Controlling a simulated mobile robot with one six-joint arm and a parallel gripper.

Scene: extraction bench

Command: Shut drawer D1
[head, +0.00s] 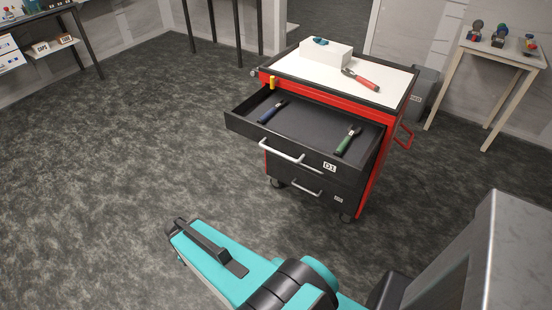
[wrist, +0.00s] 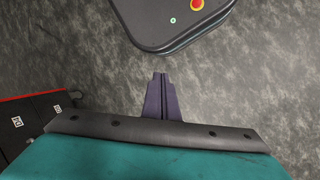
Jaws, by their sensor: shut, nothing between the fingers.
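Drawer D1 (head: 330,165) of a red and black tool cart is pulled well out in the head view. Its silver bar handle (head: 281,151) is on the black front. A blue-handled tool (head: 271,112) and a green-handled tool (head: 347,141) lie inside it. My gripper (wrist: 160,77) is shut and empty in the wrist view, pointing over grey carpet and touching nothing. Part of the cart (wrist: 30,118) shows at the left edge of the wrist view, apart from my gripper. In the head view my teal arm is in the foreground, and my fingertips cannot be made out.
The cart's white top (head: 300,67) bears a white box (head: 321,54) and a red-handled tool (head: 362,80). A lower drawer (head: 310,184) looks shut. A grey bin (head: 422,90) and a wooden table (head: 497,58) stand right of the cart. Carpet left of the cart is clear.

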